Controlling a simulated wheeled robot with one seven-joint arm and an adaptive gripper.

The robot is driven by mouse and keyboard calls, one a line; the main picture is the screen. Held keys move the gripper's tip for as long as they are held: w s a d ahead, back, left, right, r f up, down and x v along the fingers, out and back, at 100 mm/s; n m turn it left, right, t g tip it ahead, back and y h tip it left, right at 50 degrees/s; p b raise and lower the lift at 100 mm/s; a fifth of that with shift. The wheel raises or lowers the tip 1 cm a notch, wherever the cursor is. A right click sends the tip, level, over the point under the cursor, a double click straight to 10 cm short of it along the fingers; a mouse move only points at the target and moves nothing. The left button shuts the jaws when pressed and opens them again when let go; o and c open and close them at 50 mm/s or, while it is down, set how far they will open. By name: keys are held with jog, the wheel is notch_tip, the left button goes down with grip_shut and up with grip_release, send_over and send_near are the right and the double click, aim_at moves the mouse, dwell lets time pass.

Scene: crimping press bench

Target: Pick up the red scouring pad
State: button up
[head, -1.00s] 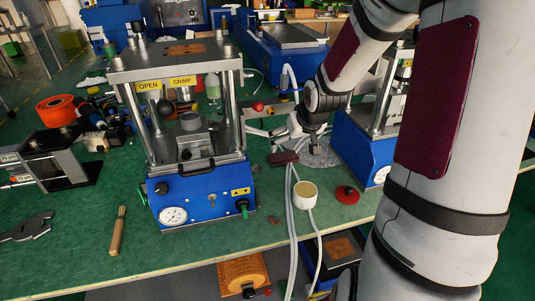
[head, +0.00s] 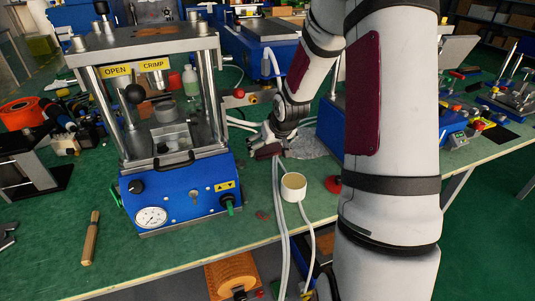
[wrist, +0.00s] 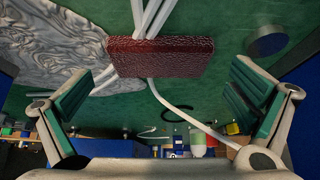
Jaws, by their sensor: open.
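The red scouring pad (wrist: 158,56) is a dark red, rough-textured block lying on the green bench top. In the wrist view it sits ahead of the space between my fingers, near the top centre. In the head view the pad (head: 267,151) shows small and partly hidden just below my gripper (head: 266,140). My gripper (wrist: 160,98) is open, with one green-padded finger at each side and nothing between them. Whether a finger touches the pad cannot be told.
White hoses (head: 279,215) run beside the pad and over the front edge. A crumpled grey cloth (wrist: 55,50) lies at its left in the wrist view. A round white cup (head: 293,187) stands in front. A blue crimping press (head: 180,193) stands to the left.

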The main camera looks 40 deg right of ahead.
jog(key=shift+x, duration=0.95)
jog(key=c, duration=0.8)
jog(key=shift+o, duration=0.2)
jog(key=shift+s+r, duration=0.1)
jog(key=shift+s+a+r, duration=0.15)
jog(key=shift+s+r, duration=0.25)
jog(key=shift+r, duration=0.05)
jog(key=s+a+r+p, duration=0.1)
jog(key=s+r+p, duration=0.1)
jog(key=s, duration=0.4)
jog(key=s+a+r+p, duration=0.2)
jog(key=s+r+p, duration=0.1)
jog(key=s+r, duration=0.2)
jog(key=shift+s+a, duration=0.3)
jog(key=shift+s, duration=0.5)
